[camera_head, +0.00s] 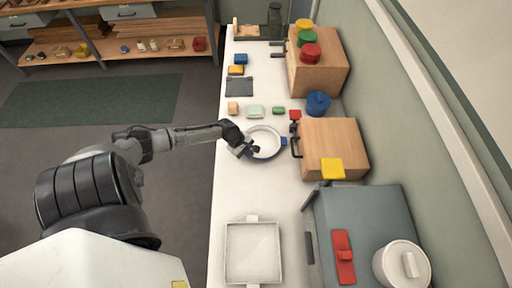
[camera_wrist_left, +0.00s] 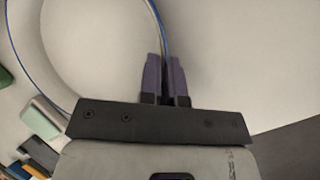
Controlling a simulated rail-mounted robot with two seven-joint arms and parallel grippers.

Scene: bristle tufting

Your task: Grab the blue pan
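The blue pan (camera_head: 267,143) is round with a pale inside, a blue rim and a short blue handle at its right. It sits on the white counter. My left gripper (camera_head: 252,150) is at the pan's left rim. In the left wrist view, the two fingers of the left gripper (camera_wrist_left: 164,62) stand close together, one on each side of the thin blue rim of the pan (camera_wrist_left: 85,50), and look shut on it. My right gripper is not in view.
A wooden box (camera_head: 335,145) with a dark handle stands close right of the pan. A white tray (camera_head: 252,255) lies nearer on the counter (camera_head: 255,195). A blue pot (camera_head: 317,103) and several small blocks lie beyond. The counter between pan and tray is clear.

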